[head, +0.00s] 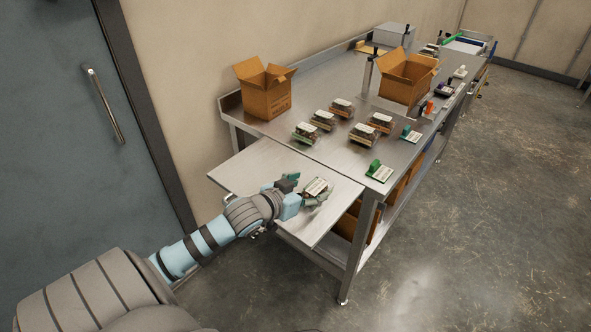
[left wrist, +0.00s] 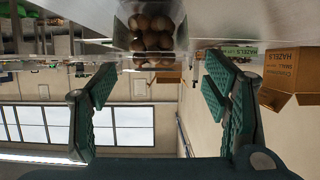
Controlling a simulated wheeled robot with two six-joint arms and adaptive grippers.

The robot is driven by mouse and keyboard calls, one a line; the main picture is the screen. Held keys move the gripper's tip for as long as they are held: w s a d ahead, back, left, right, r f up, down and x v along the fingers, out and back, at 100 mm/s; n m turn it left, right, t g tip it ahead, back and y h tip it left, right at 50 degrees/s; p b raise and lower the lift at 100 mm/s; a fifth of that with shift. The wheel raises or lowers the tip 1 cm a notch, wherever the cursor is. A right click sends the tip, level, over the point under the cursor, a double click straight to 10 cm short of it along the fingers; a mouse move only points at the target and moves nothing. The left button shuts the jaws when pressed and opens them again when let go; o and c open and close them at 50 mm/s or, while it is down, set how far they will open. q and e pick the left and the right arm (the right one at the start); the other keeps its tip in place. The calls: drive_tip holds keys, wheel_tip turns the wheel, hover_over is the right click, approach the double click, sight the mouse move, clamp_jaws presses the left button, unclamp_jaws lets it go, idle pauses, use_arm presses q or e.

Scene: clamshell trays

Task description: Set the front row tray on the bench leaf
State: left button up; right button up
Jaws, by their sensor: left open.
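A clear clamshell tray with a pale label (head: 316,187) sits on the bench leaf (head: 250,167), the plain metal shelf at the near end of the bench. In the left wrist view, which looks inverted, the tray (left wrist: 152,38) shows round brown nuts through its clear wall and appears to rest on the metal surface. My left gripper (head: 305,191) is low over the leaf, right at the tray. Its teal fingers (left wrist: 160,88) are spread wide, with the tray ahead between them and no grip visible. My right gripper is out of view.
Several similar trays (head: 363,135) stand in rows on the main bench (head: 340,158). Open cardboard boxes (head: 264,92) (head: 407,80) stand behind them. The leaf's left part is bare. A grey door (head: 65,120) is at left.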

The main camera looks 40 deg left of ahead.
use_arm(q)
drive_tip(key=p+v, duration=0.7)
drive_tip(key=v, duration=0.4)
drive_tip(key=shift+r, duration=0.15)
